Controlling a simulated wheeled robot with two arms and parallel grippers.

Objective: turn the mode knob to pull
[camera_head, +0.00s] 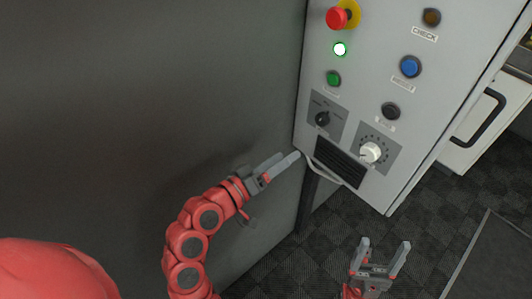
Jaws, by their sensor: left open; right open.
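The control panel (380,28) is a light grey cabinet face at the upper right. The mode knob looks to be the small black rotary knob (322,119) on a dark plate at the panel's lower left; its labels are too small to read. A white dial knob (370,152) sits on another plate to its right. My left gripper (294,157) is just below and left of the black knob, near the panel's lower left corner, apart from the knob and empty. My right gripper (386,245) is open and empty, below the panel over the floor.
The panel also carries a red emergency button (337,18), a lit green lamp (340,49), a green button (333,79), a blue button (410,67), a black button (391,111) and an amber one (431,17). A handle bar (338,175) runs under the vent (341,161).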

